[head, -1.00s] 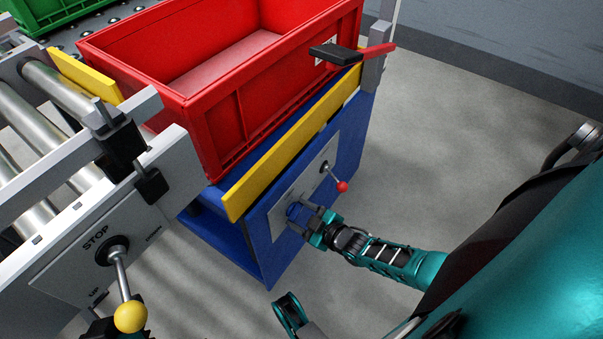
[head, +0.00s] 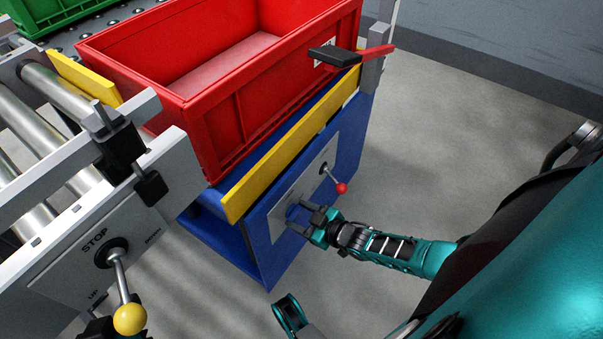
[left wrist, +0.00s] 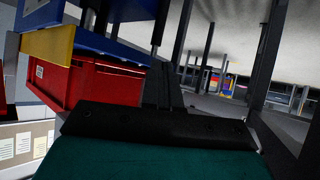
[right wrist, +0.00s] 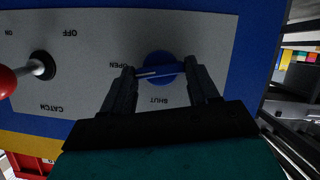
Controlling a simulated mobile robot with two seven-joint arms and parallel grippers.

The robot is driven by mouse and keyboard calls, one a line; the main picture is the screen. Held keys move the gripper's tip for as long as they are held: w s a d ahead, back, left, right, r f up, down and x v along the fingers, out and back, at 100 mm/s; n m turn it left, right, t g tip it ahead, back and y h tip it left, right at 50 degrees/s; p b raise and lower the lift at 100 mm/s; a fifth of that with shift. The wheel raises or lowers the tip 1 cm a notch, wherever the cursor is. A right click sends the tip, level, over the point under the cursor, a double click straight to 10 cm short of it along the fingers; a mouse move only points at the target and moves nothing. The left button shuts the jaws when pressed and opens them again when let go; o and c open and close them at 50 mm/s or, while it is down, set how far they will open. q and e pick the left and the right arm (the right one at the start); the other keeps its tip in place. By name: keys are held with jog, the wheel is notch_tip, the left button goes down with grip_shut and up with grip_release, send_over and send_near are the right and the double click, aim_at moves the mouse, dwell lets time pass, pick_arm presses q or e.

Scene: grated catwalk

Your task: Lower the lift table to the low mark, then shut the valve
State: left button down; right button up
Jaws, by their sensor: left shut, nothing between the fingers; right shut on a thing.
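The blue lift table (head: 345,140) carries a red crate (head: 215,125) and has a yellow side bar (head: 290,145). On its grey side panel is the valve, a round blue knob (right wrist: 160,66). My right gripper (head: 302,220) is shut on the knob; its fingers also show in the right wrist view (right wrist: 163,74). The knob's white line lies toward OPEN; SHUT is printed on the same panel. A lever with a yellow ball (head: 130,319) hangs from the panel marked STOP, UP and DOWN. My left gripper (head: 100,328) is shut and empty beside the ball, mostly out of frame. The low mark cannot be made out.
A second lever with a red ball (head: 341,188), marked CATCH, is beside the valve. A roller conveyor (head: 50,205) stands at left, with a green crate (head: 50,12) behind. A red and black handle (head: 375,53) is at the table's far corner. Grey floor (head: 430,150) is clear at right.

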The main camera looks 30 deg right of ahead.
jog(key=o, duration=1.1)
jog(key=shift+c, duration=0.2)
pick_arm(q)
jog(key=a+r+p, duration=0.1)
jog(key=p, duration=0.1)
jog(key=r+p, duration=0.1)
jog(key=p, duration=0.2)
jog(key=shift+s+a+y, duration=0.35)
jog(key=shift+y, duration=0.05)
pick_arm(e)
jog(key=v, duration=1.3)
pick_arm(q)
jog(key=shift+r, duration=0.15)
pick_arm(e)
jog(key=shift+w, duration=0.1)
pick_arm(q)
jog(key=shift+s+d, duration=0.1)
